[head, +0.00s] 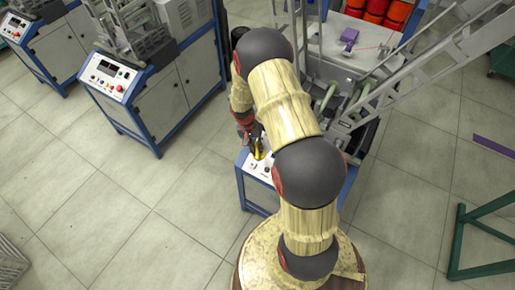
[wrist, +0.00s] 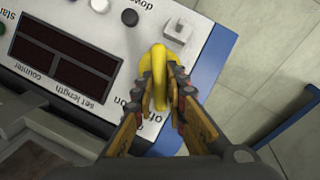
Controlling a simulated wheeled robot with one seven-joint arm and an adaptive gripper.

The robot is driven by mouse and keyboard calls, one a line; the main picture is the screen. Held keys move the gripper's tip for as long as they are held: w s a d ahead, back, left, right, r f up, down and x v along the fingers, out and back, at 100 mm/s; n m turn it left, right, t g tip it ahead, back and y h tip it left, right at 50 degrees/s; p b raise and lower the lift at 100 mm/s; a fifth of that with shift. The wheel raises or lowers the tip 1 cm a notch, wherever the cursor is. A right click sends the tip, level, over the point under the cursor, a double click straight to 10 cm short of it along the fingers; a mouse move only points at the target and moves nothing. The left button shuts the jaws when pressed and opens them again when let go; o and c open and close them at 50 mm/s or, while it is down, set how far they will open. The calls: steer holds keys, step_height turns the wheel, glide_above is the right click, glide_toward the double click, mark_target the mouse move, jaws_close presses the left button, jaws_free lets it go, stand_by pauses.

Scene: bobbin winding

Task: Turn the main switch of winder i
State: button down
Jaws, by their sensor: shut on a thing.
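In the wrist view my gripper (wrist: 165,97) is shut on the yellow main switch (wrist: 155,66). The switch sits on the light panel near the blue right edge, beside lettering that seems to read "on" and "off". The fingers hide part of the switch and of this lettering. In the head view my gripper (head: 257,147) is down at the front panel of the nearest winder (head: 250,187), with the yellow switch between its fingers. My arm hides much of this winder.
Another winder (head: 165,100) stands to the left. A green frame (head: 470,235) stands at the right.

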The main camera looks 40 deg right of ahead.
steer(key=shift+n, duration=0.3)
steer(key=c, duration=1.8)
jaws_free()
steer(key=shift+w+r, duration=0.1)
steer(key=v, duration=1.1)
steer(key=shift+r, duration=0.35)
steer(key=shift+w+a, duration=0.1)
steer(key=shift+a, duration=0.05)
